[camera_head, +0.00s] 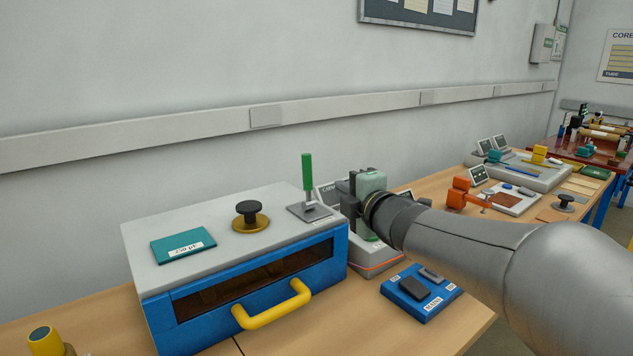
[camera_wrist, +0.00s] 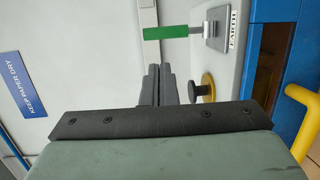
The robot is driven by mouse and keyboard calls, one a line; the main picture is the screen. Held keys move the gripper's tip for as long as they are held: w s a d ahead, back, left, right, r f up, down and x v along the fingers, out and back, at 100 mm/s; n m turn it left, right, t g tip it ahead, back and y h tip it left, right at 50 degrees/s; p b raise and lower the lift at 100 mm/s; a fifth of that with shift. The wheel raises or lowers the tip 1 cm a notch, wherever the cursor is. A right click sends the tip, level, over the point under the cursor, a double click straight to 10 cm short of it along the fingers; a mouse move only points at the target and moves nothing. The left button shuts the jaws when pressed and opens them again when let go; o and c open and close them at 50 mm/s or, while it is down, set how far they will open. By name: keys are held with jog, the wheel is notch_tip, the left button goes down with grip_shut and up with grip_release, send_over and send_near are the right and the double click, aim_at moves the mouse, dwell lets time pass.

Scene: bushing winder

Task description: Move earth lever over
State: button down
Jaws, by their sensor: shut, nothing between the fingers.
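The earth lever (camera_head: 307,172) has a green handle and stands upright on a grey metal base plate (camera_head: 309,212) at the right end of the box's top. In the wrist view the green handle (camera_wrist: 166,32) lies sideways in the picture, beside a plate labelled EARTH (camera_wrist: 233,28). My gripper (camera_head: 346,203) is just right of the lever in the head view. In the wrist view its dark fingers (camera_wrist: 165,84) are together and empty, with a visible gap in the picture between them and the handle. I cannot tell the exact depth between them.
The grey-topped blue box (camera_head: 222,206) carries a black knob on a brass disc (camera_head: 250,215) and a teal label plate (camera_head: 183,245). A yellow handle (camera_head: 272,308) juts from its front. A blue switch block (camera_head: 421,292) sits right. The wall is behind.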

aim_at(308, 168)
jog(key=p+x, duration=0.2)
jog(key=x, duration=1.2)
jog(key=shift+p, duration=0.3)
jog(key=shift+a+r, duration=0.15)
